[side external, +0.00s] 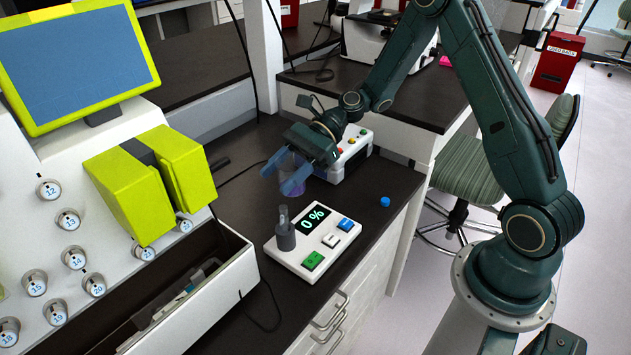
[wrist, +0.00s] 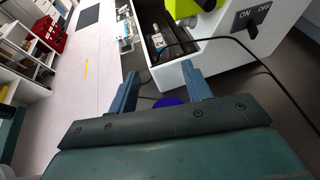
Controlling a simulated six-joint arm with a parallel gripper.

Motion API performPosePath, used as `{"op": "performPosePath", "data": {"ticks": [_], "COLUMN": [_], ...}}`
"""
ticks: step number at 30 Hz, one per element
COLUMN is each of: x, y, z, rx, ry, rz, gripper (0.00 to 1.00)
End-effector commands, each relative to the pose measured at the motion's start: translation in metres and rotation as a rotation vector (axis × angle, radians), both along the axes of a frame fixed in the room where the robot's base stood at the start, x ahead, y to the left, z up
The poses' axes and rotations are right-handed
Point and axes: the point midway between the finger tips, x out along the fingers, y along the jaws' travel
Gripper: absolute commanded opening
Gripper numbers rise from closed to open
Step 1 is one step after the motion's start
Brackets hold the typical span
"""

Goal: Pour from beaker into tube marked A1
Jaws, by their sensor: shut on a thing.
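My gripper (side external: 282,177) is shut on a clear, purple-tinted beaker (side external: 290,162), held above the dark bench. In the wrist view a purple patch (wrist: 168,102) shows between the blue fingers (wrist: 160,88); the beaker's clear walls are hard to make out there. I cannot tell how far the beaker is tilted. A small clear tube (side external: 284,214) stands upright in a dark round holder (side external: 286,239) on a white device (side external: 314,250). The beaker is behind the tube and apart from it. No A1 mark is legible on the tube.
The white device has a display reading 0% (side external: 314,218) and green, white and blue buttons. A blue cap (side external: 384,202) lies on the bench to its right. A white box with buttons (side external: 348,155) stands behind my gripper. A large white machine (side external: 70,205) fills the left.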

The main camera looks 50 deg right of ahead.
Motion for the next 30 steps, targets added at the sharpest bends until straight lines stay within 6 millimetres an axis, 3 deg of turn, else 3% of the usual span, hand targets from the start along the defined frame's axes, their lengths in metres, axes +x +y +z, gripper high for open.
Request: {"op": "performPosePath", "data": {"ticks": [8, 26, 30], "x": [0.0, -0.001, -0.001], "y": [0.0, -0.005, -0.007], "z": [-0.002, -0.02, -0.021], "rx": [-0.061, -0.436, -0.44], "ry": [0.008, 0.074, 0.078], "rz": [0.001, 0.002, 0.0], "gripper": [0.08, 0.08, 0.08]}}
